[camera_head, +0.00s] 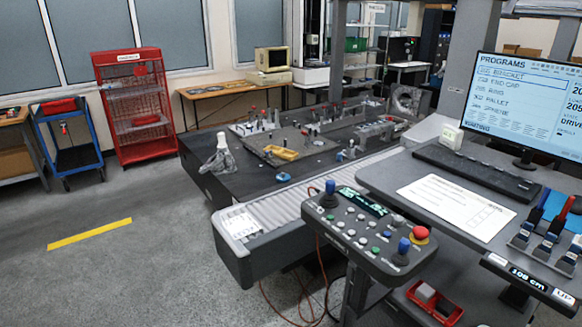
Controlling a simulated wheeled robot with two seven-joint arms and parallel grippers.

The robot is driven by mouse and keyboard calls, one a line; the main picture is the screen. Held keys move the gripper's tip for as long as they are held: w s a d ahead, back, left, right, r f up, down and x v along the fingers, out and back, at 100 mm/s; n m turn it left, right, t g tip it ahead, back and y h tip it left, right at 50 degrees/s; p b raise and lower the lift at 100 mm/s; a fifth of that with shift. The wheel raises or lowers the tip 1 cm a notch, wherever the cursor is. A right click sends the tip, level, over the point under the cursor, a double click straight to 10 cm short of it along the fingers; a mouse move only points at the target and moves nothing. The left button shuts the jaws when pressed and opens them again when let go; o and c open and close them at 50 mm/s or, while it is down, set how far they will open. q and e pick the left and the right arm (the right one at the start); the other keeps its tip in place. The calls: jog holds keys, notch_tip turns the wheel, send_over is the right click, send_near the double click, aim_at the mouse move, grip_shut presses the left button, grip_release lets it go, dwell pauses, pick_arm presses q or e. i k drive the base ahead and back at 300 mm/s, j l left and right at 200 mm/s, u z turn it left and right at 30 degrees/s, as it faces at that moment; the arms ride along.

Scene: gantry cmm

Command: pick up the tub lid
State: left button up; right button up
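I cannot make out for certain a tub lid in the head view. A small blue item (284,177) lies near the front edge of the dark granite table (240,183); it is too small to tell what it is. A white item (219,154), like a bottle or crumpled cloth, stands at the table's left corner. A yellow part (282,153) lies farther back on a grey plate. Neither of my grippers is in view.
A control panel (365,240) with joysticks and a red stop button stands in front. A desk with a monitor (525,95) and keyboard (477,172) is at right. A red tray (436,304) sits low. A red cage cart (134,105) stands back left. The left floor is open.

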aim_at(283, 177)
jog(key=z, duration=1.35)
jog(key=u, duration=1.55)
jog(key=i+j+u, duration=0.75)
jog(key=i, duration=0.2)
jog(key=i+u, duration=0.4)
jog(key=i+j+z, duration=0.2)
jog(key=i, duration=0.35)
jog(key=i+j+z, duration=0.25)
jog(key=i, duration=0.25)
jog(key=i+j+z, duration=0.2)
jog(key=i, duration=0.3)
